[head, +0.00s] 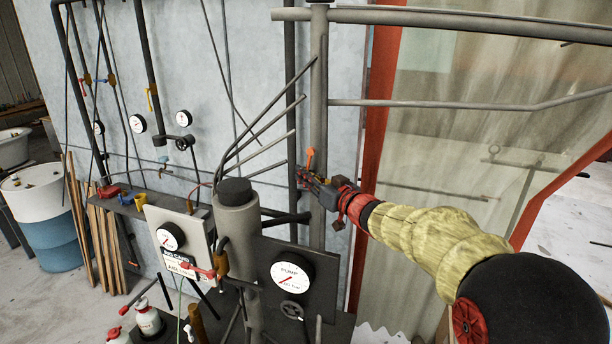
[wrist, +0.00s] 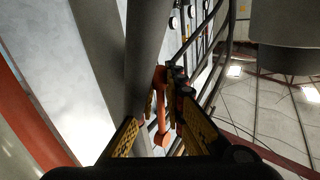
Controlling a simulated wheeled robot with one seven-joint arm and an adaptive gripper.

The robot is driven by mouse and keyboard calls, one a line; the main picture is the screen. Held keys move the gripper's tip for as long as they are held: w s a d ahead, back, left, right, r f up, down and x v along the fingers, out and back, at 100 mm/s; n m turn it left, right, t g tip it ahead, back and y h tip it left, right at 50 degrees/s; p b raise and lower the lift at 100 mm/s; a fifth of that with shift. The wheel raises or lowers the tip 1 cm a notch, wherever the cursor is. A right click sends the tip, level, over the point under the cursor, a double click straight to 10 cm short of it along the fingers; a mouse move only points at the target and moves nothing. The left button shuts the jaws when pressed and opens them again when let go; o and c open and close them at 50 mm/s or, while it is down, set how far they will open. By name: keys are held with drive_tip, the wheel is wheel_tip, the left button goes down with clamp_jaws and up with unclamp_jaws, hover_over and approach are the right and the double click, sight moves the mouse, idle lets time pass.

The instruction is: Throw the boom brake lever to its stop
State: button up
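An orange lever (head: 310,155), which I take to be the boom brake lever, sits beside the grey upright post (head: 318,90) in the head view. In the wrist view the orange lever (wrist: 160,108) runs between my fingers, its rounded end towards me. My gripper (head: 306,177) is at the lever, just below its orange top in the head view. In the wrist view my gripper (wrist: 160,118) has its yellow-padded fingers apart on either side of the lever, with gaps showing. I cannot tell whether either finger touches it. The lever's pivot is partly hidden.
Several thin grey rods (head: 265,130) fan out left of the post. A grey cylinder (head: 236,215) and a pump gauge panel (head: 296,275) stand below my gripper. A red-framed translucent curtain (head: 450,120) hangs to the right.

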drive_tip(key=shift+f, duration=0.1)
clamp_jaws()
idle(0.3)
drive_tip(key=shift+w+a+f+m+t+y+b, duration=0.15)
drive_tip(key=shift+a+m+t+y+b, duration=0.15)
drive_tip(key=shift+b, duration=0.95)
drive_tip(key=b, duration=0.2)
drive_tip(key=a+m+t+b, duration=0.1)
drive_tip(key=b, duration=0.1)
drive_tip(key=shift+w+r+t+y, duration=0.2)
drive_tip(key=shift+r+t+y, duration=0.1)
drive_tip(key=shift+r, duration=0.2)
drive_tip(key=shift+o, duration=2.1)
unclamp_jaws()
